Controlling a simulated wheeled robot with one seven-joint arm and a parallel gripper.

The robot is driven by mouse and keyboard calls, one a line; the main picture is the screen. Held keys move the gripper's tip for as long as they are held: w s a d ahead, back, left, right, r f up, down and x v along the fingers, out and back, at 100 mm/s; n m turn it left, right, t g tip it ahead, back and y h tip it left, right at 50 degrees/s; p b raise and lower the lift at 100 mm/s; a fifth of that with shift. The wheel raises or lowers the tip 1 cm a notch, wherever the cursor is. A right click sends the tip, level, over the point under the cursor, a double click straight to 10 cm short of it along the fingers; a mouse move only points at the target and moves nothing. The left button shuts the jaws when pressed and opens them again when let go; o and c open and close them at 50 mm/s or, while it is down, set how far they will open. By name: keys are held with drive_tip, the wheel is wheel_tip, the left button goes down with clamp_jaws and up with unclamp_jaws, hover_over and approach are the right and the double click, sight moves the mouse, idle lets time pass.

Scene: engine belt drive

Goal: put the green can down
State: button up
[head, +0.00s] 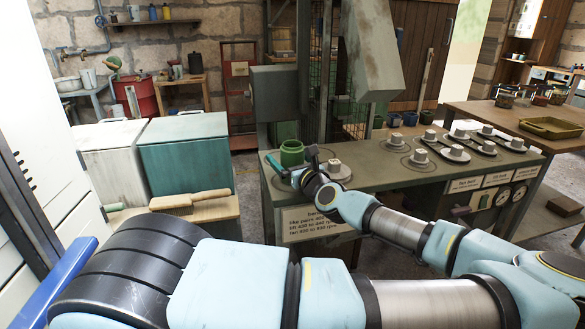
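A green can (292,153), open at the top, is upright at the left end of the grey-green bench (270,200). My gripper (306,161) is right beside it, on its near right side. The dark gripper parts overlap the can in the picture, and its lower part is partly hidden. I cannot tell whether the fingers touch or hold the can, or whether its base rests on the bench top. A small teal piece (276,163) shows at the can's lower left; I cannot tell what it is.
Pulleys (420,156) on round plates cover the bench top to the right. Smaller green pots (427,117) stand behind. A tall grey machine (358,50) rises at the back. A wooden table (480,112) is right.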

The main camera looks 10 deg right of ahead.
drive_tip(key=shift+c, duration=0.2)
drive_tip(key=c, duration=1.5)
drive_tip(key=shift+c, duration=0.2)
drive_tip(key=shift+r, duration=0.15)
